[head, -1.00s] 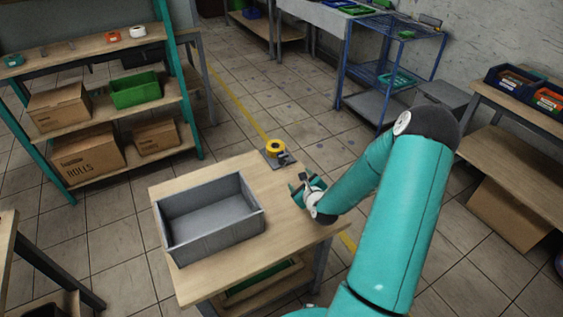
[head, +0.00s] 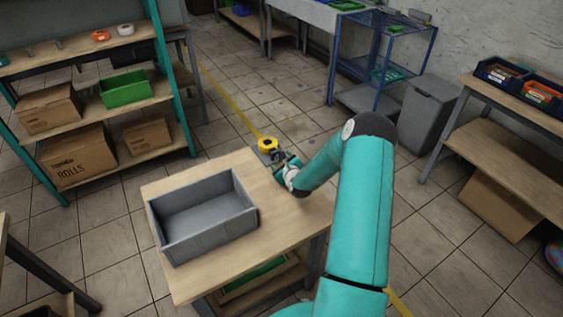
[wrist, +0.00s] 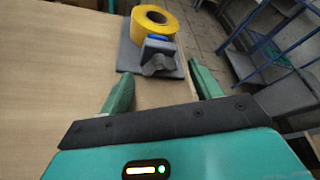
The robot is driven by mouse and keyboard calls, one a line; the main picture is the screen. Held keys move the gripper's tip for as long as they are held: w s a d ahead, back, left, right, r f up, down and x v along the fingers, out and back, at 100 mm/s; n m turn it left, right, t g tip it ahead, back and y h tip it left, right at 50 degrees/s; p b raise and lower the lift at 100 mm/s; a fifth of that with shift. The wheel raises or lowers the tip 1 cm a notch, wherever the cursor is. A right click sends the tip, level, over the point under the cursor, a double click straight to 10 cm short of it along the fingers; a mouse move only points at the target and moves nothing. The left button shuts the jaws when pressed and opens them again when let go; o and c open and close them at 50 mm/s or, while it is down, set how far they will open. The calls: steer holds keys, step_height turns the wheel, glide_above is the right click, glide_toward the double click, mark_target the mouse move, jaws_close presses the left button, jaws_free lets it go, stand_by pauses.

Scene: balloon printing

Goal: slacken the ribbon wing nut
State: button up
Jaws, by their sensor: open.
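A yellow ribbon roll (wrist: 153,20) sits on a grey holder at the far corner of the wooden table; it also shows in the head view (head: 267,144). In the wrist view a grey, notched, wing-like piece (wrist: 160,58), apparently the wing nut, stands in front of the roll on the holder's grey base plate (wrist: 128,59). A small blue part shows between them. My gripper (wrist: 161,84) is open and empty. Its green fingers are apart, left and right of the wing-like piece and short of it. In the head view my gripper (head: 284,168) is close beside the holder, partly hiding it.
A grey open bin (head: 205,240) stands on the left of the wooden table (head: 290,215). Bare table top lies between the bin and my arm. A shelf with a green crate (head: 126,89) and cardboard boxes is at the left. A blue rack (head: 385,74) stands beyond the table.

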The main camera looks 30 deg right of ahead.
steer(key=shift+w+f, duration=0.1)
steer(key=shift+w, duration=0.1)
steer(key=shift+c, duration=0.4)
steer(key=c, duration=0.9)
steer(key=shift+n+h, duration=0.3)
steer(key=shift+n, duration=0.2)
steer(key=o, duration=1)
